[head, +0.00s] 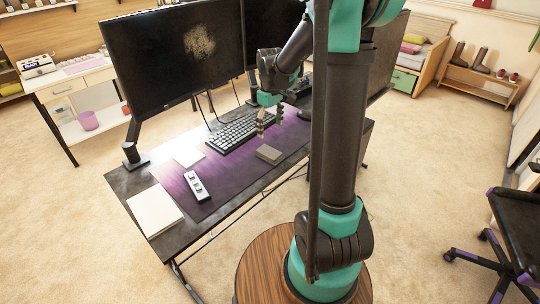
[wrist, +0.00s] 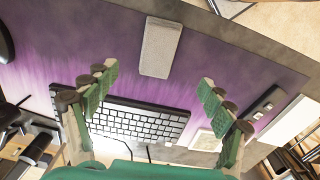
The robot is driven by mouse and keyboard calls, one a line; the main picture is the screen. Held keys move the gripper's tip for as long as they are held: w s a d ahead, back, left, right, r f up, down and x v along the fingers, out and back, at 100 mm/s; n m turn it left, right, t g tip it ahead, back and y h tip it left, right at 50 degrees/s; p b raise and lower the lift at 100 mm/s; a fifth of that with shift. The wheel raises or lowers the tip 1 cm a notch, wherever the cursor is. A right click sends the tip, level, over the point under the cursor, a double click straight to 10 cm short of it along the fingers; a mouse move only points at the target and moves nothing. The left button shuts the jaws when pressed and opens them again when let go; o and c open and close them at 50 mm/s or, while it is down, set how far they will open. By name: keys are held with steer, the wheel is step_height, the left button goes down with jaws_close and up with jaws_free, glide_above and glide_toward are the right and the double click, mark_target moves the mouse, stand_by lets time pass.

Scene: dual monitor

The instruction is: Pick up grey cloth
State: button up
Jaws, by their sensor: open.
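The grey cloth (head: 269,154) looks like a small flat folded block and lies on the purple desk mat (head: 225,175), near the desk's front edge. In the wrist view the cloth (wrist: 160,47) is at the top middle, fully visible. My gripper (head: 269,123) hangs over the mat near the right end of the keyboard, above and beyond the cloth. In the wrist view my gripper (wrist: 158,84) has its two green fingers spread wide with nothing between them. The cloth lies just ahead of the fingertips and appears apart from them.
A black keyboard (head: 234,133) lies behind the cloth. A grey-white device (head: 197,186), a pale square pad (head: 189,158) and a white notebook (head: 155,210) lie to the left. Large monitors (head: 180,62) stand along the back. The mat around the cloth is clear.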

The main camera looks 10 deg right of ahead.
glide_above(270, 152)
step_height(270, 152, down, 7)
steer(key=shift+r, duration=0.15)
steer(key=shift+w+f, duration=0.1)
steer(key=shift+f, duration=2.5)
steer(key=c, duration=1.2)
